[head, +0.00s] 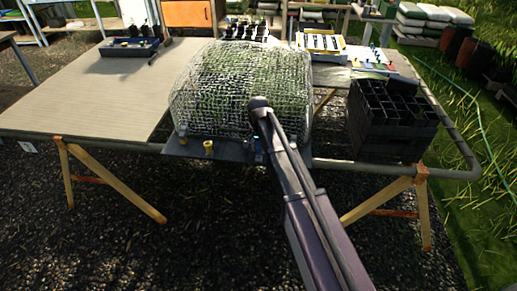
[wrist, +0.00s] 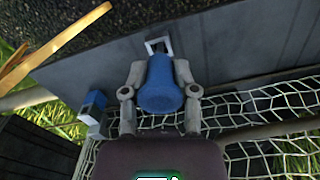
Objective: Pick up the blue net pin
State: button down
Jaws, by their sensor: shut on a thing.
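In the wrist view my gripper (wrist: 158,72) has its two fingers closed on either side of the blue net pin (wrist: 160,88), a flared blue piece. A pale metal loop (wrist: 155,45) shows just beyond the pin, at the grey tray's edge. I cannot tell whether the pin is still seated. The white net (wrist: 250,110) lies just below and to the right of the fingers. In the head view the net (head: 235,85) covers green seedlings on the table, and my arm hides the gripper. A yellow pin (head: 208,147) stands on the front strip left of my arm.
A small blue-and-white piece (wrist: 94,103) is left of the gripper in the wrist view. A black crate (head: 390,125) stands right of the net.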

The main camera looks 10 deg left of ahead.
jog(key=shift+r+p, duration=3.6)
jog(key=shift+r, duration=0.35)
notch_tip(320, 180, up, 21)
jog(key=p, duration=2.1)
jog(key=shift+f, duration=0.1)
